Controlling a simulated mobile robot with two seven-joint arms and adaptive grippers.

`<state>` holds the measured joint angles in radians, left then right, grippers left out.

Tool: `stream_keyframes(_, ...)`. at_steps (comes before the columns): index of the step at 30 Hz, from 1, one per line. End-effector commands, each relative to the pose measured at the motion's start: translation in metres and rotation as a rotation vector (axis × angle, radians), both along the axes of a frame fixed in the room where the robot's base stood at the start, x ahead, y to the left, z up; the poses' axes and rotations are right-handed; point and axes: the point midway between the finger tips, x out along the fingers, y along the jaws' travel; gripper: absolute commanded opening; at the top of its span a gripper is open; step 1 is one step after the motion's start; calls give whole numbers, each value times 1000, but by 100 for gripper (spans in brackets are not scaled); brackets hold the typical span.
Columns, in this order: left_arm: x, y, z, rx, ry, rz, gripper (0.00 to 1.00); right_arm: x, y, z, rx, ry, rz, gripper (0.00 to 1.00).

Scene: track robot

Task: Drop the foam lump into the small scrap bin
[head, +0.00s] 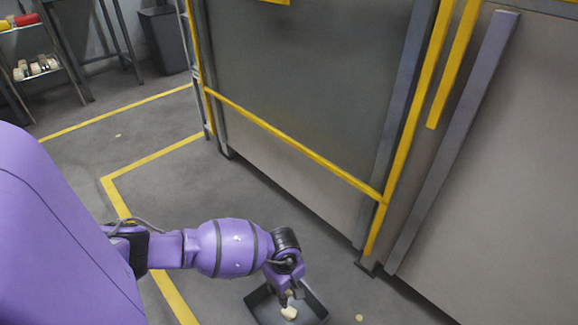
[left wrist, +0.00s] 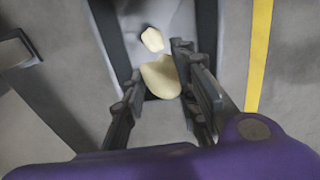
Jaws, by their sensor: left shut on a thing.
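My left gripper (head: 290,294) points down over the small scrap bin (head: 314,304), a dark open box on the floor at the bottom of the head view. In the left wrist view the gripper (left wrist: 158,72) is shut on a cream foam lump (left wrist: 160,78), held between its two fingers. Behind the lump are the bin's grey inside and dark wall (left wrist: 207,28). A second, smaller-looking cream piece (left wrist: 152,39) shows past the held lump, within the bin's outline. In the head view a cream lump (head: 289,313) shows just below the fingers. My right gripper is not in view.
A large grey enclosure (head: 310,85) with yellow rails stands behind and to the right. Yellow floor lines (head: 150,158) cross the grey floor. A shelf (head: 38,70) and a dark waste bin (head: 163,38) stand far left. Small pale bits lie on the floor.

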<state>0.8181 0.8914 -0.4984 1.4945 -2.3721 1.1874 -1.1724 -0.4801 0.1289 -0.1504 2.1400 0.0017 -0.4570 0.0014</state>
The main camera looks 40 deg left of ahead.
Motion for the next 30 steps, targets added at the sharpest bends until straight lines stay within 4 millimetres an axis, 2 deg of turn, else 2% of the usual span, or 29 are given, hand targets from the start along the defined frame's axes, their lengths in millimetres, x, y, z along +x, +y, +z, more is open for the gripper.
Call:
stream_keyframes(1, 0, 4, -17, 1, 4, 23, 14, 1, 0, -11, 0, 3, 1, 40)
stream_keyframes(3, 3, 8, -24, 0, 2, 47, 14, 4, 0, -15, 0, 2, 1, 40)
stream_keyframes(11, 4, 12, -37, 0, -1, 66, 14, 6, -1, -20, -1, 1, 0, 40)
stream_keyframes(21, 3, 11, -76, -1, 2, 64, 14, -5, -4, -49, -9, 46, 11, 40)
stream_keyframes(25, 4, 11, -86, 0, 0, 63, 14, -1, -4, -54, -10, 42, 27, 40)
stream_keyframes(30, 5, 11, -87, 1, -2, 63, 14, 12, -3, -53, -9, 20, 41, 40)
